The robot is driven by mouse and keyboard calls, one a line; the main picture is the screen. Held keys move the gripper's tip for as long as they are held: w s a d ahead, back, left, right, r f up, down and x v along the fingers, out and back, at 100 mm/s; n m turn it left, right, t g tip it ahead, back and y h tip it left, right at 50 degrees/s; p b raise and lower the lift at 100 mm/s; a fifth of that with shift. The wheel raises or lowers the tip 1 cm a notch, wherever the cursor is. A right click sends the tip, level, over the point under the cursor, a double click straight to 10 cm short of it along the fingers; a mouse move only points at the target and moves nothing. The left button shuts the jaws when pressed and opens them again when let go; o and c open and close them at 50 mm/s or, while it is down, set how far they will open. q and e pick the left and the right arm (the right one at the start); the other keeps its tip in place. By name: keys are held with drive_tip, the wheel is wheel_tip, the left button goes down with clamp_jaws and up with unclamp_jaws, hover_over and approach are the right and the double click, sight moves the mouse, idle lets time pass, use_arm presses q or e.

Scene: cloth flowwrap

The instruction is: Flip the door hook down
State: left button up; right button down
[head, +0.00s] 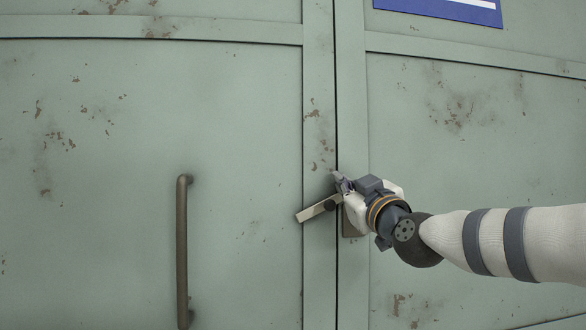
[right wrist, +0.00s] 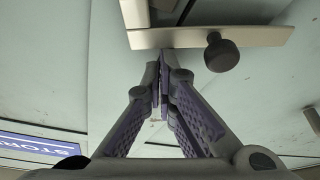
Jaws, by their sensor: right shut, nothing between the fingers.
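The door hook (head: 313,211) is a pale flat bar with a dark round knob, lying across the left door's edge strip near the seam. In the head view it is tilted, its left end lower. The hook also shows at the top of the right wrist view (right wrist: 188,38), with its knob (right wrist: 222,53) hanging from it. My right gripper (head: 342,181) is at the seam, by the hook's right end, and hides part of it. In the right wrist view its fingers (right wrist: 162,62) are shut and empty, tips close to the bar; contact cannot be told. My left gripper is out of view.
The green metal left door (head: 130,130) and right door (head: 470,150) meet at a dark vertical seam. A brown vertical handle (head: 182,250) stands out from the left door. A blue sign (head: 445,8) is at the top right. The door faces are otherwise clear.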

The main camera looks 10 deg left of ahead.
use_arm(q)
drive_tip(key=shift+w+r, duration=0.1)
use_arm(e)
drive_tip(key=shift+w+d+f+m+t+h, duration=0.1)
drive_tip(key=shift+d+f+m+t+h, duration=0.1)
drive_tip(key=shift+f+m, duration=0.3)
drive_tip(key=shift+w+d+f+m+t+h, duration=0.1)
drive_tip(key=shift+f+m+h, duration=0.1)
drive_tip(key=shift+m, duration=0.5)
drive_tip(key=shift+s, duration=0.1)
